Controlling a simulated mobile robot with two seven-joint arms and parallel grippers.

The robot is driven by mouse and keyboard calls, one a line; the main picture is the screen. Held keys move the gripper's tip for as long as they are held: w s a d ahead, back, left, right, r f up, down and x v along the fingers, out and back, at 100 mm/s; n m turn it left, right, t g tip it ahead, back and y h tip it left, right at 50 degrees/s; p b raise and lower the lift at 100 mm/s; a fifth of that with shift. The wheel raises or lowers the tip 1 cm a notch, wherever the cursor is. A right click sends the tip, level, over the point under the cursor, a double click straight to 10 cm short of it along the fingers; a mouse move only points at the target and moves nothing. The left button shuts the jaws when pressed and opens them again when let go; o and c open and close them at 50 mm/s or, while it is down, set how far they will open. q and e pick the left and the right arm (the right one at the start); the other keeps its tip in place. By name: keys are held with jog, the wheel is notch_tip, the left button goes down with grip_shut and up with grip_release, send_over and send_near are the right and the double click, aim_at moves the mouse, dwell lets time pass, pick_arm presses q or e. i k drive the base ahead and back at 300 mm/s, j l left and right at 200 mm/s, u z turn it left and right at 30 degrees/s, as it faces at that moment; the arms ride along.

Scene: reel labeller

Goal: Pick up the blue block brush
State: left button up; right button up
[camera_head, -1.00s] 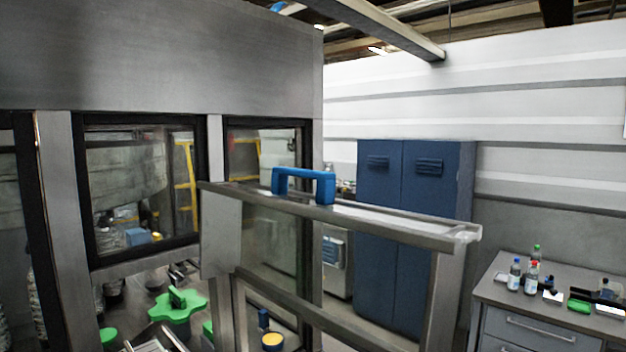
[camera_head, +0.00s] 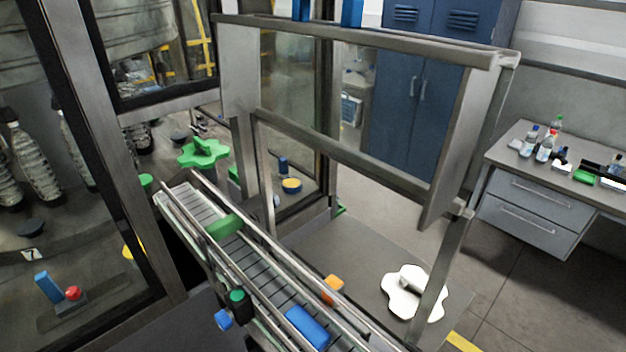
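A blue block-shaped object (camera_head: 306,327) lies on the conveyor (camera_head: 262,272), between its rails, near the bottom middle of the head view. Its bristles, if it has any, do not show, so I cannot be sure that it is the blue block brush. Neither my left nor my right gripper is in view.
Metal rails flank the conveyor, and a framed guard panel (camera_head: 240,70) stands behind it. A white lobed part (camera_head: 405,304) and an orange block (camera_head: 332,290) are right of the conveyor. A desk (camera_head: 540,190) with bottles stands at right, with open floor before it.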

aim_at(316, 335)
jog(key=k+l, duration=0.2)
jog(key=k, duration=0.25)
jog(key=k+l, duration=0.25)
jog(key=k, duration=0.15)
jog(key=i+l+u, duration=0.35)
jog(key=l, duration=0.3)
jog(key=i+l+u, duration=0.2)
jog(key=l+u, duration=0.2)
jog(key=l, duration=0.3)
jog(key=i+l+u, duration=0.1)
jog(key=l+u, duration=0.25)
jog(key=l, duration=0.4)
jog(key=l+u, duration=0.4)
jog(key=l, duration=0.4)
jog(key=k+l+u, duration=0.1)
jog(key=l+u, duration=0.25)
jog(key=l, duration=0.45)
jog(key=k+l+u, duration=0.2)
jog(key=l+u, duration=0.2)
jog(key=l, duration=0.35)
